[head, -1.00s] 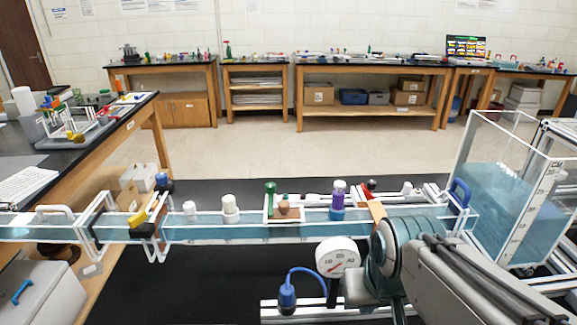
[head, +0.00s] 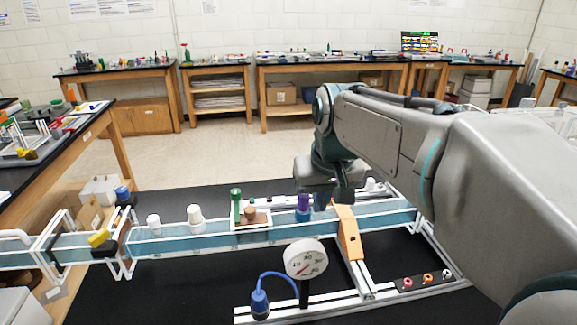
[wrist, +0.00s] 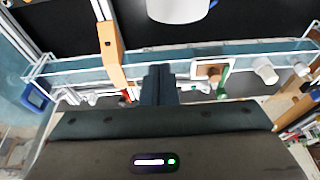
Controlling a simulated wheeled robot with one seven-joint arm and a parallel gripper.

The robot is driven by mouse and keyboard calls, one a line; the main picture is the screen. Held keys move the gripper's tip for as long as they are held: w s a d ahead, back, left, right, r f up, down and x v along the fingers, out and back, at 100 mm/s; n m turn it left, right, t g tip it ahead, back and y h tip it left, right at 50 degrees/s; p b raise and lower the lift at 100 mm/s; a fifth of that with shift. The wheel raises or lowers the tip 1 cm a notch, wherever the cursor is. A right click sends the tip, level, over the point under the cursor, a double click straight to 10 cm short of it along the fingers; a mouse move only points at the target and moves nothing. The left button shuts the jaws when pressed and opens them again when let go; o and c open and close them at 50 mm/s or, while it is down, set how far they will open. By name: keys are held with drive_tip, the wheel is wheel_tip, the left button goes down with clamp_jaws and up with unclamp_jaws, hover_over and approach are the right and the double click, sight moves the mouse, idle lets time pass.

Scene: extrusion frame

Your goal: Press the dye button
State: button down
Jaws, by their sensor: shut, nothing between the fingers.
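A purple-topped cylinder with a blue lower part (head: 303,206) stands upright on the clear water channel (head: 180,238); I take it for the dye button, but no label is readable. In the head view my gripper (head: 345,196) is shut and empty, pointing down just to the right of this cylinder and close to it. Whether they touch I cannot tell. In the wrist view my gripper's closed fingers (wrist: 158,80) reach over the channel (wrist: 75,72), and the purple cylinder is not visible, probably hidden behind them.
An orange bracket (head: 348,232) crosses the channel just right of the cylinder. A round dial gauge (head: 306,259) stands in front. A green-topped post (head: 236,204) and white caps (head: 195,216) stand to the left. Coloured small knobs (head: 427,278) sit front right.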

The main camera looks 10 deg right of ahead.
drive_tip(key=w+r+p, duration=0.1)
drive_tip(key=w+r, duration=0.7)
drive_tip(key=w, duration=0.4)
drive_tip(key=shift+w+a+r, duration=0.2)
drive_tip(key=shift+w+r, duration=0.05)
drive_tip(key=shift+r, duration=0.05)
drive_tip(key=s+p+x, duration=0.1)
drive_tip(key=p+x, duration=0.1)
drive_tip(key=x, duration=1.1)
drive_tip(key=shift+f, duration=0.55)
drive_tip(key=shift+w+d, duration=0.1)
drive_tip(key=shift+d, duration=0.05)
